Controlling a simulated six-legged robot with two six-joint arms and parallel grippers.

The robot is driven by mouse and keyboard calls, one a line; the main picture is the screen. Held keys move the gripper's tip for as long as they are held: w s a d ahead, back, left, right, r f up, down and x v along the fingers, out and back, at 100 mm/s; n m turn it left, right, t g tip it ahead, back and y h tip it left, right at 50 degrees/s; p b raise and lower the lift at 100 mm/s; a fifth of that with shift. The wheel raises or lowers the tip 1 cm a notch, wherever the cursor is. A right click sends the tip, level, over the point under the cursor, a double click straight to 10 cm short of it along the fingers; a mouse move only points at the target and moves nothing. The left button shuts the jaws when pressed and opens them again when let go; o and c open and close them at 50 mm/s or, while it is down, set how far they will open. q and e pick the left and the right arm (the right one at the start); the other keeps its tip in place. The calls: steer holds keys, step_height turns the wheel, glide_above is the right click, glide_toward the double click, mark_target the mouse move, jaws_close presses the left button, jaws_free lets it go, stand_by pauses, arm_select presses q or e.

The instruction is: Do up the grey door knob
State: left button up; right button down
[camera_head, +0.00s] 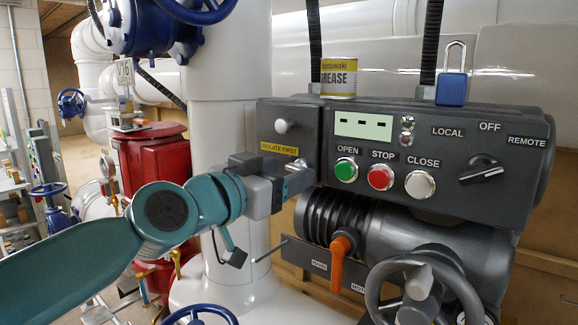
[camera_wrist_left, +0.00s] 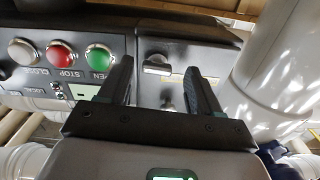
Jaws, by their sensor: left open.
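A dark grey panel door (camera_head: 262,107) with a yellow "ISOLATE FIRST" label is at the left end of the control box. A round grey knob (camera_head: 282,126) sits on its upper part. A lower grey knob with a bar shape (camera_head: 297,164) sits below the label, partly covered by my gripper in the head view. The left wrist view shows this lower knob (camera_wrist_left: 156,67) with its bar lying crosswise, between and ahead of the fingers. My left gripper (camera_head: 297,182) is open in front of the door; its fingers (camera_wrist_left: 158,80) are apart. Contact with the knob cannot be told. My right gripper is not in view.
Green, red and white buttons (camera_head: 381,177) and a black selector (camera_head: 481,170) are right of the door. A grease tin (camera_head: 339,80) and a blue padlock (camera_head: 451,88) are on top. An orange lever (camera_head: 340,259) and a handwheel (camera_head: 425,285) are below. A white pipe (camera_head: 229,60) stands behind my arm.

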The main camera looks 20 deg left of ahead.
arm_select(q)
steer(key=shift+w+d+r, duration=0.2)
steer(key=shift+w+d, duration=0.35)
steer(key=shift+w+a+f, duration=0.15)
steer(key=shift+w+a, duration=0.05)
steer(key=shift+s+d, duration=0.1)
steer(key=shift+s, duration=0.05)
steer(key=c, duration=1)
steer(key=shift+c, duration=0.2)
